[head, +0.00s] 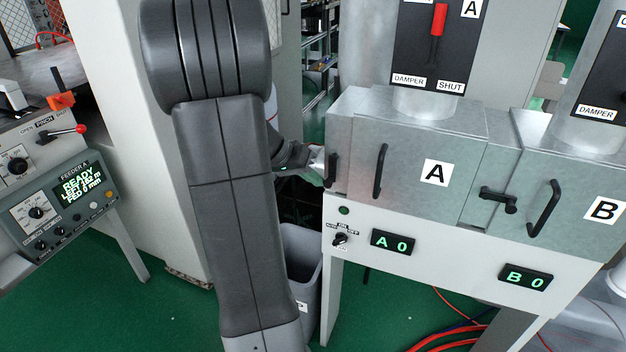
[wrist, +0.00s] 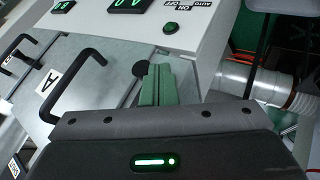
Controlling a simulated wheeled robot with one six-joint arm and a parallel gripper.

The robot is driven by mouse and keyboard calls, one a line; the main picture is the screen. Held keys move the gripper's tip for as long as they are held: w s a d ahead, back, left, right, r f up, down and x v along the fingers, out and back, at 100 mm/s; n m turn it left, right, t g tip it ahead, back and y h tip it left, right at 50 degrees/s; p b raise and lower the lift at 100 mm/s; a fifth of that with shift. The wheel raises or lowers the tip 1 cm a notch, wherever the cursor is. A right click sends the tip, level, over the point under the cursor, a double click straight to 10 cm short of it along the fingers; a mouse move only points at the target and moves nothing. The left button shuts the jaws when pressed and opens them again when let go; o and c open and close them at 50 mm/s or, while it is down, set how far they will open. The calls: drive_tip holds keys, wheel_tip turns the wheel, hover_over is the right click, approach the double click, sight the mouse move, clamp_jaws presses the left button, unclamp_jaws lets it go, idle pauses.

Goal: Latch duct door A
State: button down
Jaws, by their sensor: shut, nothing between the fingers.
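Duct door A (head: 410,195) is a grey metal panel with a black bar handle (head: 380,170) and a white A label. It looks closed against its housing. A black latch lever (head: 332,170) stands roughly upright at the door's left edge. My gripper (head: 317,162) is beside this latch, on its left, partly hidden behind my arm. In the wrist view my green fingers (wrist: 158,82) are together and empty, close beside the latch's round black end (wrist: 140,69). I cannot tell whether they touch it. The door A panel (wrist: 70,105) and its handle (wrist: 88,62) show to the left.
Door B (head: 575,205) is to the right, with its black latch (head: 498,198) lying nearly level. Displays reading A 0 (head: 392,241) and B 0 (head: 526,277) and a small switch (head: 340,239) sit below. A grey bin (head: 300,265) stands under the left end.

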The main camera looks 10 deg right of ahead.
sight(326, 186)
drive_tip(key=shift+d+f+h+b, duration=0.1)
drive_tip(key=shift+f+h+b, duration=0.2)
drive_tip(key=shift+b, duration=0.25)
drive_tip(key=g+h+b, duration=0.1)
drive_tip(key=b, duration=0.2)
drive_tip(key=s+d+f+n+g+h+b, duration=0.1)
drive_tip(key=h+b, duration=0.1)
drive_tip(key=b, duration=0.1)
drive_tip(key=d+n+h+b, duration=0.1)
drive_tip(key=h+b, duration=0.1)
drive_tip(key=shift+s+d+f+g+b, duration=0.1)
drive_tip(key=shift+s+f+g+b, duration=0.05)
drive_tip(key=shift+s+g+b, duration=0.2)
drive_tip(key=d+b, duration=0.1)
drive_tip(key=b, duration=0.2)
drive_tip(key=shift+s+d, duration=0.15)
drive_tip(key=shift+s, duration=0.25)
drive_tip(key=shift+s+d+r+b, duration=0.25)
drive_tip(key=shift+d+r+b, duration=0.15)
drive_tip(key=shift+r, duration=0.1)
